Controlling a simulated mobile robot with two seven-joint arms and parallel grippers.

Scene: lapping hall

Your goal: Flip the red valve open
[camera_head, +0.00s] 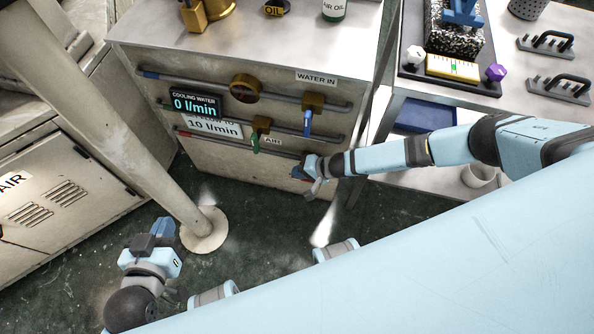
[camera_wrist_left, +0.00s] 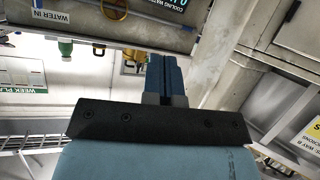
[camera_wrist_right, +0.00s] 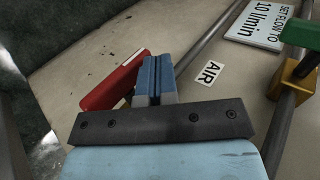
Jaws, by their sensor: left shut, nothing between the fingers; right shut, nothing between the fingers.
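The red valve's handle (camera_wrist_right: 112,82) shows in the right wrist view as a long red lever slanting across the cabinet's front panel. My right gripper (camera_wrist_right: 157,75) is shut, its blue fingers close beside the handle's right side; I cannot tell if they touch. In the head view my right gripper (camera_head: 300,174) is at the lower right of the cabinet front and largely hides the red valve. My left gripper (camera_head: 165,227) is shut and empty, low near the pole and apart from the panel. It also shows in the left wrist view (camera_wrist_left: 165,78).
Above the right gripper are a green-handled valve (camera_head: 256,143) by the AIR label and a blue-handled valve (camera_head: 307,122) under WATER IN. A flow display (camera_head: 195,104) hangs on the panel. A pole (camera_head: 150,150) stands left. A side table (camera_head: 455,97) stands right.

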